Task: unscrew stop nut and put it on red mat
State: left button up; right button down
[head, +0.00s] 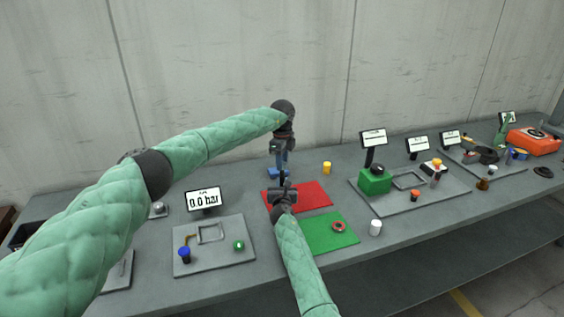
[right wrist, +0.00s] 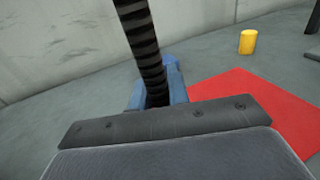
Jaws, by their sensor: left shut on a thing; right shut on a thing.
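The screw jack has a blue body (right wrist: 175,80) with a black threaded rod (right wrist: 140,40) rising from it in the right wrist view. In the head view its blue base (head: 273,173) stands behind the red mat (head: 312,196). My left gripper (head: 282,150) reaches down from above and is shut at the top of the jack. The stop nut is not clearly visible; the left jaws hide what they hold. My right gripper (head: 283,180) comes from the front and is shut low at the jack's body. Its fingertips are hidden in the right wrist view.
A green mat (head: 320,240) with a reddish ring (head: 338,226) lies in front of the red mat. A yellow cylinder (head: 327,168) and a white cylinder (head: 376,228) stand nearby. A grey tray with a pressure display (head: 203,199) is left. The red mat's visible surface is clear.

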pick_arm(q)
jog(key=n, duration=0.7)
jog(key=shift+r, duration=0.1)
jog(key=n, duration=0.6)
jog(key=o, duration=1.1)
jog(key=shift+r, duration=0.1)
